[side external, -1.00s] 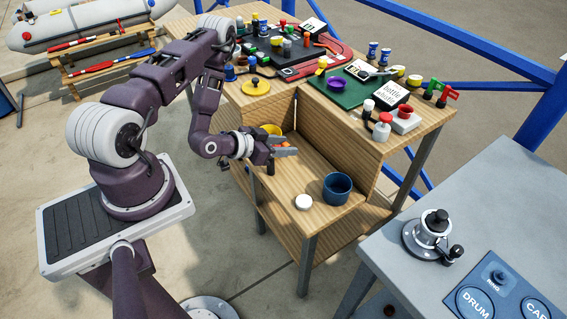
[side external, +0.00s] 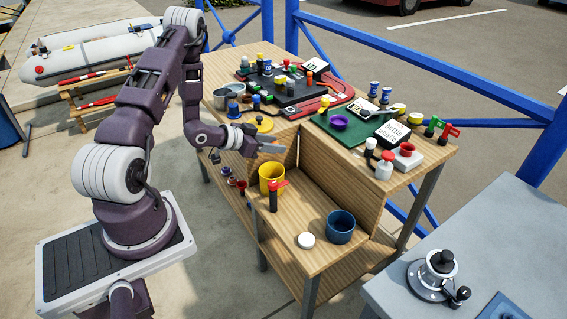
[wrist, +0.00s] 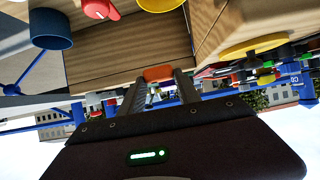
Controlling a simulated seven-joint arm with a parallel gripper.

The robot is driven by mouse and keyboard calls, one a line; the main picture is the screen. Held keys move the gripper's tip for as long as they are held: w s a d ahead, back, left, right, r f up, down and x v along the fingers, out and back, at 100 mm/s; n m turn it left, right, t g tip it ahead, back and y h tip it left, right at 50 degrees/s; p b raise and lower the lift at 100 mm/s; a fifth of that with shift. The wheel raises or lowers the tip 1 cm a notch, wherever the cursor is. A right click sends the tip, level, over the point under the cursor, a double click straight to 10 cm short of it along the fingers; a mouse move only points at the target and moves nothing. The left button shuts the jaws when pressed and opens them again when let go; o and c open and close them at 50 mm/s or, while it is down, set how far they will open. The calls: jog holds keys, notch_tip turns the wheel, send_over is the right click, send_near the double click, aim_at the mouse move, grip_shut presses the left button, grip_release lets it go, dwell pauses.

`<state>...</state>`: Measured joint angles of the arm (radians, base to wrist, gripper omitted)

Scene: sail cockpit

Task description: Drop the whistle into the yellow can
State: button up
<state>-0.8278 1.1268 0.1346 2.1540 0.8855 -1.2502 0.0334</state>
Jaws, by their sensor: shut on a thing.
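The yellow can (side external: 264,183) stands open-topped on the lower shelf of the wooden bench. My gripper (side external: 281,146) is above the can, apart from it, near the level of the bench's upper top. In the wrist view, my gripper (wrist: 159,80) is shut on a small orange thing, which looks like the whistle (wrist: 158,73), held at the fingertips. The whistle cannot be made out in the side view. The can also shows in the wrist view (wrist: 160,4), at the top edge and cut off.
A black item with a red top (side external: 273,198) stands right in front of the can. A blue cup (side external: 340,228) and a white round lid (side external: 306,240) are on the shelf. The wooden partition (side external: 345,180) rises behind. The upper top is crowded around a green mat (side external: 350,136).

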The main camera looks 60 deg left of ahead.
notch_tip(320, 180, down, 6)
jog(key=a, duration=0.1)
jog(key=shift+a, duration=0.3)
jog(key=shift+r, duration=0.1)
jog(key=o, duration=1.4)
